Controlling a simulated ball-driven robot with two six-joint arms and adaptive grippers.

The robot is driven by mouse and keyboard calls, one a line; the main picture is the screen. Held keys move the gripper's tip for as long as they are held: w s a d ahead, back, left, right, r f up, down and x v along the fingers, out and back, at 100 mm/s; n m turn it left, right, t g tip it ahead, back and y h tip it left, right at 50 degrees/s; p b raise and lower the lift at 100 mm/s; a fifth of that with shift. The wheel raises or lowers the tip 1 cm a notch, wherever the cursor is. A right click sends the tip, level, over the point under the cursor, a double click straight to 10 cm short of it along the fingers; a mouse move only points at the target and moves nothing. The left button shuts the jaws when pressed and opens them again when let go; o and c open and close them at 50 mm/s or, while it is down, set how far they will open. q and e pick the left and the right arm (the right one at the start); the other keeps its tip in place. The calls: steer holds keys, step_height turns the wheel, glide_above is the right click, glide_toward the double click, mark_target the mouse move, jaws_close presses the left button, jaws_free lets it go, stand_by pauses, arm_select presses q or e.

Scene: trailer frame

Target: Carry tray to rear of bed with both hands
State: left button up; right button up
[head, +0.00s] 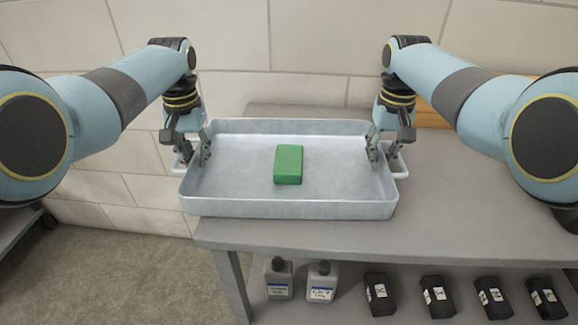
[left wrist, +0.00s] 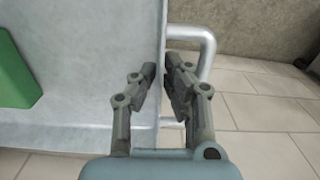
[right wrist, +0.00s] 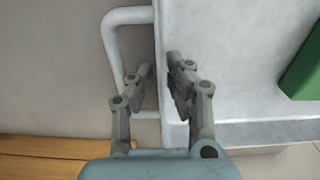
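The grey metal tray (head: 240,208) is level at the table's left end, its left side reaching past the table edge. I cannot tell whether its bottom touches the tabletop. A green block (head: 288,164) lies inside it, and its edge shows in both wrist views. My left gripper (head: 194,158) is shut on the tray's left wall, one finger inside and one between wall and handle (left wrist: 208,45). My right gripper (head: 382,155) is shut on the right wall the same way, beside the other handle (right wrist: 110,40). The wrist views show each wall between the fingertips.
The grey table (head: 480,215) is clear to the right of the tray. A wooden item (head: 428,112) stands at the back right. Bottles (head: 320,280) and several black boxes (head: 438,296) sit on the lower shelf. A tiled wall is behind; floor is open at left.

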arm_select(q)
jaws_close()
arm_select(e)
jaws_close()
arm_select(q)
steer(key=shift+w+r, duration=0.1)
steer(key=shift+r, duration=0.15)
arm_select(e)
steer(key=shift+w+r, duration=0.1)
steer(key=shift+r, duration=0.15)
